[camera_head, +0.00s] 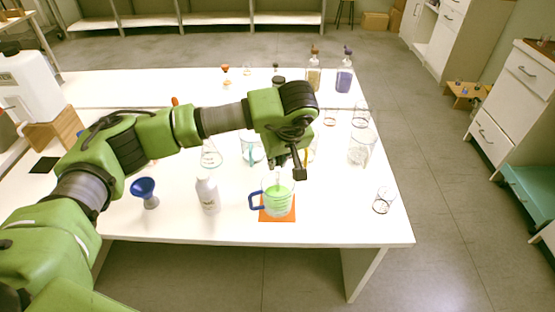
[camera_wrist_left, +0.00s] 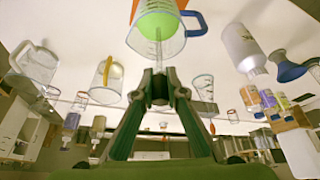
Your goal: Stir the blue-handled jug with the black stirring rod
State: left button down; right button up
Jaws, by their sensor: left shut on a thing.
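The blue-handled jug (camera_head: 279,203) stands upright on an orange mat (camera_head: 276,217) near the table's front edge, with green liquid in it. In the wrist view the jug (camera_wrist_left: 172,44) is at the top with its blue handle. My left gripper (camera_head: 297,174) is over the jug's right side. In the wrist view my left gripper (camera_wrist_left: 159,76) is shut on the stirring rod (camera_wrist_left: 158,48), a thin stick that looks grey there. The rod points from the fingertips into the jug; its depth in the liquid is unclear. My right gripper is not in view.
A white bottle (camera_head: 208,196) and a blue funnel (camera_head: 145,190) stand left of the jug. A glass beaker (camera_head: 361,150) and a small glass (camera_head: 383,200) are to its right. Behind are more glassware and a purple bottle (camera_head: 344,78). The front right tabletop is mostly clear.

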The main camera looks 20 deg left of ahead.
aim_at(278, 177)
pick_arm(q)
jog(key=shift+f+b, duration=1)
jog(key=shift+f, duration=0.4)
jog(key=shift+f+b, duration=1.55)
jog(key=shift+f, duration=0.35)
jog(key=shift+a, duration=0.15)
